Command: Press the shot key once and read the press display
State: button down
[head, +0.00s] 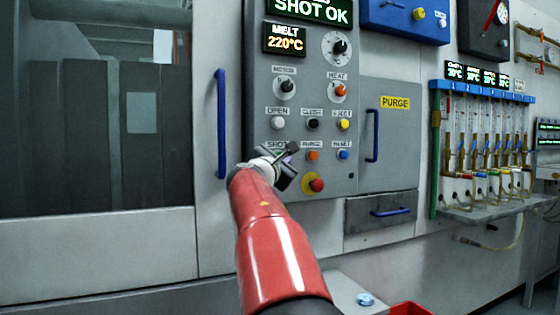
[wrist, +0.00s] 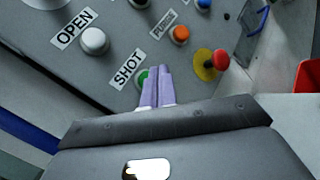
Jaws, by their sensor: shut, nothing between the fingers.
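The press display (head: 310,11) at the top of the grey control panel (head: 262,100) reads "SHOT OK" in green; its upper line is cut off by the frame. The green shot key (wrist: 141,77) shows partly in the wrist view, beside its SHOT label (wrist: 127,69). My gripper (wrist: 157,70) has its pale purple fingers shut together, with nothing between them. The fingertips overlap the key's right side in the picture; I cannot tell whether they touch it. In the head view my gripper (head: 290,152) hides the shot key.
Near the gripper are the white OPEN key (head: 278,123), an orange key (head: 313,156), a blue key (head: 343,155) and a red stop button (head: 317,185) on yellow. A MELT display (head: 285,39) reads 220°C. Blue handles (head: 221,123) flank the panel.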

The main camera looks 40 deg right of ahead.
jog(key=shift+s+a+b, duration=0.2)
jog(key=shift+s+b, duration=0.15)
jog(key=shift+s, duration=0.55)
jog(key=shift+s+a+b, duration=0.2)
jog(key=shift+s+b, duration=0.1)
jog(key=shift+s, duration=0.55)
jog(key=s+a+f+m+g+y, duration=0.1)
jog(key=s+a+f+m+y, duration=0.4)
jog(key=s+a+f, duration=0.3)
jog(key=s+a+f+m+g+y, duration=0.2)
jog(key=s+a+f+m+y, duration=0.4)
jog(key=s+a+f, duration=0.3)
jog(key=s+a+f+m+g+y, duration=0.1)
jog(key=s+a+f+m+y, duration=0.4)
jog(key=s+a+f, duration=0.4)
jog(key=a+f, duration=0.3)
jog(key=f, duration=0.3)
jog(key=a+f, duration=0.3)
jog(key=f, duration=0.4)
jog(key=shift+s+a+f+m+y+p, duration=0.15)
jog(key=shift+s+a+m+y+p, duration=0.1)
jog(key=shift+a+m+y+p, duration=0.15)
